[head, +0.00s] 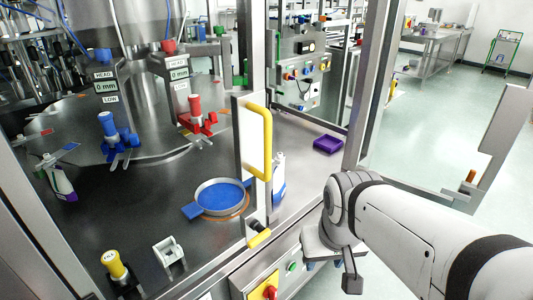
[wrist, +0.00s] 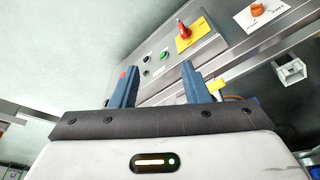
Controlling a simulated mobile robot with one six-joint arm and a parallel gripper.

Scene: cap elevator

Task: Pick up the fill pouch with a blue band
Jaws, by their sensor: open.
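A white pouch with a blue band (head: 279,180) stands on the steel deck just right of the yellow door handle, which partly hides it in the head view. Another white pouch, with a purple band (head: 61,182), stands at the far left of the deck. My gripper shows in the wrist view (wrist: 160,75) with its two blue fingers apart and nothing between them. In the head view my wrist is low and to the right of the blue-banded pouch, in front of the machine's edge. The wrist view shows no pouch.
The yellow handle (head: 260,140) and its door frame rise beside the blue-banded pouch. A round blue dish (head: 220,195) lies left of it, and a purple tray (head: 327,144) lies behind right. A control panel with a red knob (wrist: 184,32) faces my fingers.

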